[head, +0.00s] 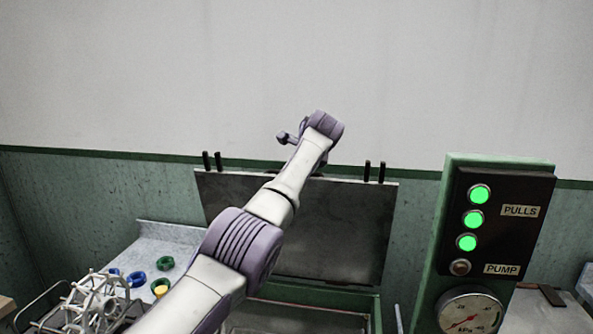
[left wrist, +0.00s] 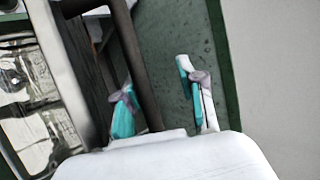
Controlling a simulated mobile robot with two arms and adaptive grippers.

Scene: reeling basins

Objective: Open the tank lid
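The tank lid (head: 345,230) is a dark grey panel that stands raised, close to upright, behind the tank. The tank (head: 376,312) has a green rim and shows low in the middle of the head view, its opening partly behind my arm. My left arm reaches across to the lid's top edge, and its wrist hides most of the gripper there. In the left wrist view my left gripper (left wrist: 160,102) has its teal-padded fingers apart. A dark bar (left wrist: 138,65), seemingly the lid's handle, runs between them; I cannot tell whether it touches either finger. My right gripper is not in view.
A green control post (head: 436,215) with lit green lamps and a pressure gauge (head: 470,312) stands right of the tank. At left, a white reel frame (head: 92,305) and several coloured rings (head: 165,263) are by a pale counter (head: 165,240). The wall (head: 450,80) is close behind the lid.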

